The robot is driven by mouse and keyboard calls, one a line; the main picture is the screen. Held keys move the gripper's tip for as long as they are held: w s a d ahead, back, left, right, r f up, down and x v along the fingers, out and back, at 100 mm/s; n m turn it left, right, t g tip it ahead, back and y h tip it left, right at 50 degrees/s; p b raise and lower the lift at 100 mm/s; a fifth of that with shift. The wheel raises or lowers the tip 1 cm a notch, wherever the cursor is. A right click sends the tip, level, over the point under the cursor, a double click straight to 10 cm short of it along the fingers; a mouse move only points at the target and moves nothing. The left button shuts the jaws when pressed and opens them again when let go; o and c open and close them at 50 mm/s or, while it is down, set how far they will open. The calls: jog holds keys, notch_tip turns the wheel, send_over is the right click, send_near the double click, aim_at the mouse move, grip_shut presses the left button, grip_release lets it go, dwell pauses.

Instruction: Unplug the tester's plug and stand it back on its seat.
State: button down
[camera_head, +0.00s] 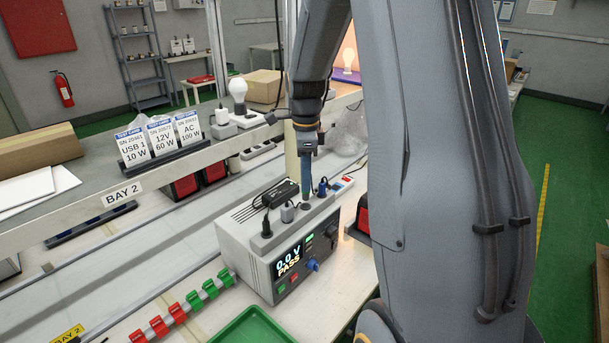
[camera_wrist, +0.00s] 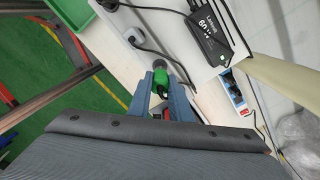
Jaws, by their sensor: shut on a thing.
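The tester (camera_head: 262,272) is a grey box on the bench, and its screen reads 0.0 V and PASS. My gripper (camera_head: 306,193) points down over the right part of its top. In the wrist view my gripper's blue fingers (camera_wrist: 161,88) are shut on a green plug (camera_wrist: 162,77) with a dark part. A round grey piece (camera_wrist: 159,64) shows at the plug's far end, by the edge of the tester's white top. I cannot tell whether the plug is inserted there or just above it. In the head view my fingers mostly hide the plug.
A black adapter (camera_head: 262,198) lies on the tester, beside a black plug (camera_head: 266,228) and a grey plug (camera_head: 288,213). A green tray (camera_head: 255,328) is in front. A shelf with cards (camera_head: 160,140) stands behind.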

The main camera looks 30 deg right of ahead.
jog(key=shift+f+b, duration=1.35)
jog(key=shift+f, duration=1.1)
jog(key=c, duration=1.5)
grip_release()
jog(key=shift+c, duration=0.2)
